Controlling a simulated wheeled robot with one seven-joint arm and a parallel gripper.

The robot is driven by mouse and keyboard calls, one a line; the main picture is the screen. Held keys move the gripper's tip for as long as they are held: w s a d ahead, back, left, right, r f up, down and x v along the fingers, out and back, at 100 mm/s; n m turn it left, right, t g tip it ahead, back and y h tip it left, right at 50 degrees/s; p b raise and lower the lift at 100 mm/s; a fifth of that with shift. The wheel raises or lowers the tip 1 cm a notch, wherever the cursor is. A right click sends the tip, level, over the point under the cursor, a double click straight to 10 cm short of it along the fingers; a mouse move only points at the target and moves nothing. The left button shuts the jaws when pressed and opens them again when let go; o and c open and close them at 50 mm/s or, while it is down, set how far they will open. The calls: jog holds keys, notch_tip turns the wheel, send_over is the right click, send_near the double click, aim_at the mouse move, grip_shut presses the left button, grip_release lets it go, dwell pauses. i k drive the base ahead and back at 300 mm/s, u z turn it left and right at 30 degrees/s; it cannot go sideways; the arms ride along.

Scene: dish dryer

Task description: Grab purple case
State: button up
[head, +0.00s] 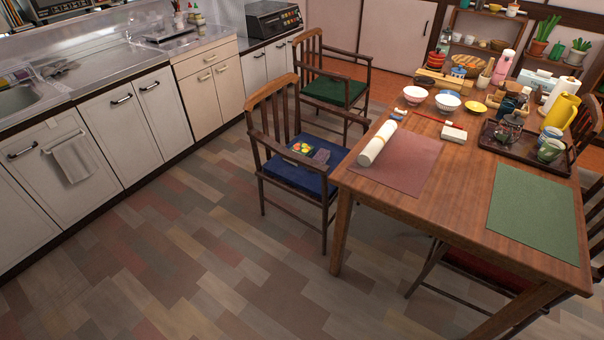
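A small purplish, patterned flat item (321,156), which looks like the purple case, lies on the blue cushion (290,175) of the nearer wooden chair. A dark item with colourful fruit-like shapes (302,148) lies just left of it on the same cushion. The chair's armrest passes close by. The case is small in this view, so its details are unclear. My gripper is not in view.
The wooden table (375,205) stands right of the chair, with a white roll (377,144), bowls and a tray (490,138). A green-cushioned chair (333,90) is behind. Cabinets (125,135) line the left. Open floor (190,260) lies in front.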

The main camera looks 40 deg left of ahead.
aim_at(322, 156)
jog(key=k, duration=1)
jog(key=u, duration=1)
jog(key=i, duration=1)
jog(key=z, duration=0.05)
